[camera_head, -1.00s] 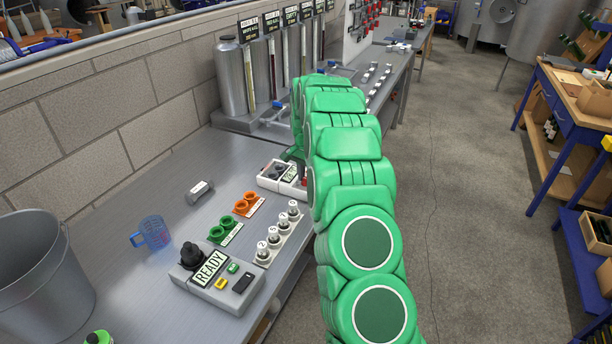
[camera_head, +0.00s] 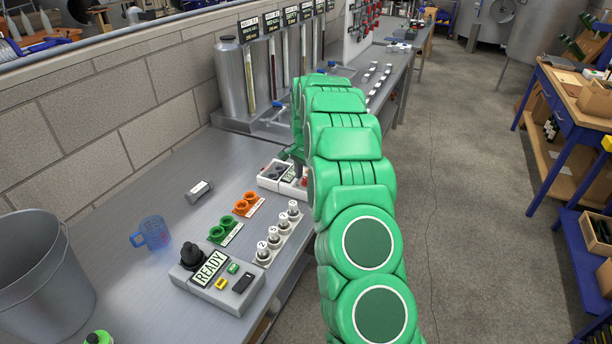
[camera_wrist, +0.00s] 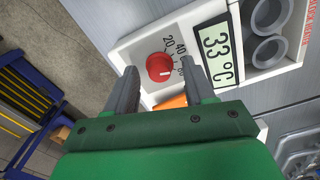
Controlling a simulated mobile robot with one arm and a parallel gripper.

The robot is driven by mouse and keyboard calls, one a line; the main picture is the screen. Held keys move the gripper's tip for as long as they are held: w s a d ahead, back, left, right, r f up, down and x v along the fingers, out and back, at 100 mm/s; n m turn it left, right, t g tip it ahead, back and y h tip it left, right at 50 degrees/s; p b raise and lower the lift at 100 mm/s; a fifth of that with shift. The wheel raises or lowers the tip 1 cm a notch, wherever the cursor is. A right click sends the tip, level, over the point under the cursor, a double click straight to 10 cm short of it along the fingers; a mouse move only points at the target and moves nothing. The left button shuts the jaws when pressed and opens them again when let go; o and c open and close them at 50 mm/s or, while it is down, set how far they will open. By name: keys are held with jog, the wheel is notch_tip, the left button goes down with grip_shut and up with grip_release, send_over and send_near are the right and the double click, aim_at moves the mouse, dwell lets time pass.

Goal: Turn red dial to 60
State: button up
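The red dial (camera_wrist: 159,67) is a round knob with a small pale mark, on a white control box (camera_wrist: 140,42). The numbers 20 and 40 show beside it; a further number is partly hidden by a finger. My gripper (camera_wrist: 158,64) is open in the wrist view, with one finger on each side of the dial. I cannot tell whether the fingers touch it. In the head view the white box (camera_head: 268,180) stands on the bench, and my arm hides most of the dial.
An orange part (camera_wrist: 172,102) lies just below the dial between the fingers. Two grey round sockets (camera_wrist: 268,50) sit beside the display. On the bench (camera_head: 130,277) are a READY box (camera_head: 240,292), white-capped pieces, orange and green rings, a blue jug (camera_head: 152,234) and a bucket (camera_head: 45,275).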

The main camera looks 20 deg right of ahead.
aim_at(306, 179)
notch_tip(306, 179, up, 7)
jog(key=shift+r, duration=0.4)
dwell(0.4)
jog(key=shift+s+r, duration=0.1)
jog(key=s+a+r+n, duration=0.2)
jog(key=s+a+r, duration=0.2)
jog(key=s, duration=0.4)
jog(key=s+a+r+n, duration=0.25)
jog(key=s+r, duration=0.25)
jog(key=s, duration=0.4)
jog(key=s+a+r+n, duration=0.2)
jog(key=s+a+r, duration=0.25)
jog(key=s, duration=0.35)
jog(key=s+a+n, duration=0.1)
jog(key=s, duration=0.9)
jog(key=s+a+f+n+g, duration=0.1)
jog(key=s+n, duration=0.1)
jog(key=s, duration=0.8)
jog(key=s+a+f+n, duration=0.1)
jog(key=s+n, duration=0.1)
jog(key=s, duration=0.9)
jog(key=shift+a+f+g, duration=0.25)
jog(key=shift+a+g, duration=0.15)
